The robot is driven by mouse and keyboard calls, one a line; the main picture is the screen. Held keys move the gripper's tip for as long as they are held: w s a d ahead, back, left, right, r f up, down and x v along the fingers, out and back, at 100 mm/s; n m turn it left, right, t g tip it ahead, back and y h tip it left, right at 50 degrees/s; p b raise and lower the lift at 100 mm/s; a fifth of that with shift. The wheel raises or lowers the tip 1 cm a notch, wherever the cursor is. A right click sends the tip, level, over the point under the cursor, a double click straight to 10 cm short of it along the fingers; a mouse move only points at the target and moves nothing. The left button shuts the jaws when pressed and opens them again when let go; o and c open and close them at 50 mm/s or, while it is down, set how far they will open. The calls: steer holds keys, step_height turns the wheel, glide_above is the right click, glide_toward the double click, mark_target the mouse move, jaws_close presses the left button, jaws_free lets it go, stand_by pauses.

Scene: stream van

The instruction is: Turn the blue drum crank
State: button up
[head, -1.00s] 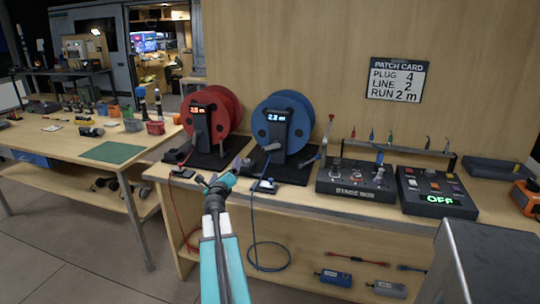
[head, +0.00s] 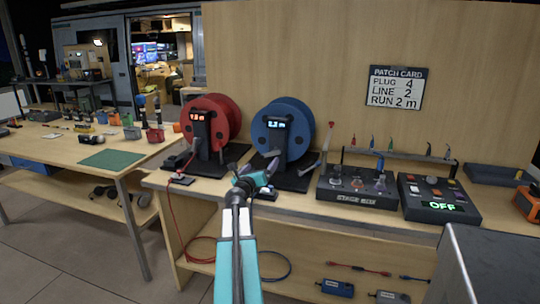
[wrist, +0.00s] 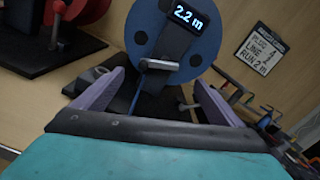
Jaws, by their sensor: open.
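The blue drum (head: 283,128) stands on a black base on the bench, behind a dark post with a lit display. It also shows in the wrist view (wrist: 207,45), where the display reads 2.2 m. A grey lever at the drum's lower right (head: 309,167) looks like its crank. A grey horizontal bar (wrist: 158,65) on the post, above a blue cable, shows between my fingertips in the wrist view. My gripper (head: 258,181) is open and empty in front of the drum's base. It looks apart from the drum, and hides part of the base.
The red drum (head: 216,125) stands close on the left. A black switch box (head: 357,187) and a panel reading OFF (head: 437,198) stand on the right. A rack of small upright plugs (head: 400,153) is behind them. A patch card (head: 396,87) hangs on the wall.

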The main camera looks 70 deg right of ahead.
mark_target(270, 154)
steer(key=shift+w+d, duration=0.2)
steer(key=shift+d, duration=3.1)
steer(key=shift+w+d, duration=0.15)
steer(key=shift+d, duration=3.15)
steer(key=shift+c, duration=0.5)
steer(key=c, duration=0.9)
steer(key=shift+a, duration=0.1)
steer(key=shift+c, duration=0.2)
